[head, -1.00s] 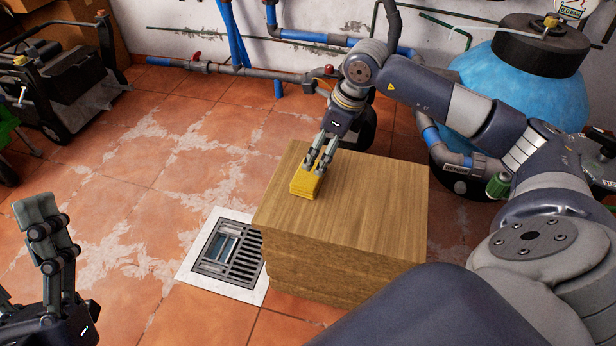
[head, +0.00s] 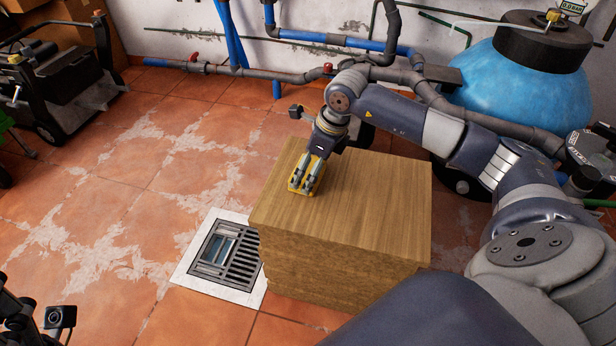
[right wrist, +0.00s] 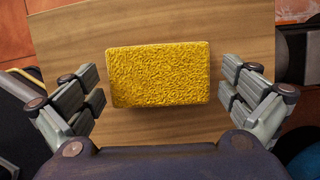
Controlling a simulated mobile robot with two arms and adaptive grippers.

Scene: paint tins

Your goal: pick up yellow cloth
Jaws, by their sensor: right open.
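The yellow cloth (head: 294,185) is a folded, rough-textured rectangular pad lying flat on the wooden block's top, near its left edge. In the right wrist view the cloth (right wrist: 158,76) shows whole, with bare wood around it. My right gripper (head: 308,178) points down over the cloth and partly hides it in the head view. In the right wrist view my right gripper (right wrist: 163,82) is open, one finger pair on each side of the cloth, with visible gaps. Of my left arm's end, only dark parts (head: 20,318) show at the lower left corner; its fingers cannot be made out.
The wooden block (head: 350,215) is bare apart from the cloth. A floor drain (head: 226,258) lies left of it. Pipes (head: 310,76) run along the back wall, and a blue tank (head: 530,90) stands at the right. A dark machine (head: 60,85) stands far left. Open tiled floor lies between.

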